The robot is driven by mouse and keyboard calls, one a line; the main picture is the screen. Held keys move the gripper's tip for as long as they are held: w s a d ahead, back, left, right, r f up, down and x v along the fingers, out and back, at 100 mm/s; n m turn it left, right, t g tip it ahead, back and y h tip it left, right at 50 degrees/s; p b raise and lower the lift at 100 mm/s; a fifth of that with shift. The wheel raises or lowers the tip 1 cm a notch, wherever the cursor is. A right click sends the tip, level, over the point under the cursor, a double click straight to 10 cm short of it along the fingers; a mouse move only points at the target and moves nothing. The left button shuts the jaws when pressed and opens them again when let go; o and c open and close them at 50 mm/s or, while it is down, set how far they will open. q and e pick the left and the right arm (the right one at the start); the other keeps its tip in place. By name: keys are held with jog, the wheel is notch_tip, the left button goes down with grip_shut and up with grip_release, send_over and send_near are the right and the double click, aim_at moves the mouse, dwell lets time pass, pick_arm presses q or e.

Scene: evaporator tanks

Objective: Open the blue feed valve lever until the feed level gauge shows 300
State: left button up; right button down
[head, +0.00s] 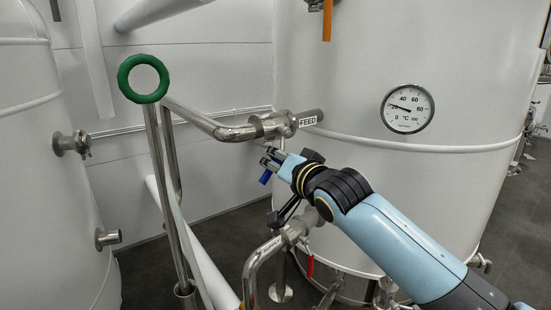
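A small dark-blue piece, likely the blue feed valve lever (265,177), shows just below the fingertips of my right gripper (269,158). Most of it is hidden behind the gripper. The gripper reaches in from the right, below the pipe label reading FEED (306,121). Its fingers look close together, but I cannot tell whether they grip the lever or only lie beside it. My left gripper is out of view. The feed level gauge is not seen; the round dial (407,108) on the tank is marked °C, its needle near 20.
A large white tank (400,45) fills the right background, another stands at the left. A green handwheel (143,79) tops steel pipes at left. A red lever (310,266) hangs below my arm, an orange one (327,20) at the top. Pipes crowd the space around the gripper.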

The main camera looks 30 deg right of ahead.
jog(key=shift+s+f, duration=0.1)
jog(key=shift+f, duration=0.25)
jog(key=c, duration=1.4)
grip_release()
jog(key=shift+s+r, duration=0.3)
jog(key=shift+o, duration=0.7)
jog(key=shift+w, duration=0.15)
jog(key=s+r, duration=0.1)
jog(key=s, duration=1)
jog(key=shift+s+a+r, duration=0.3)
jog(key=shift+s+a, duration=0.1)
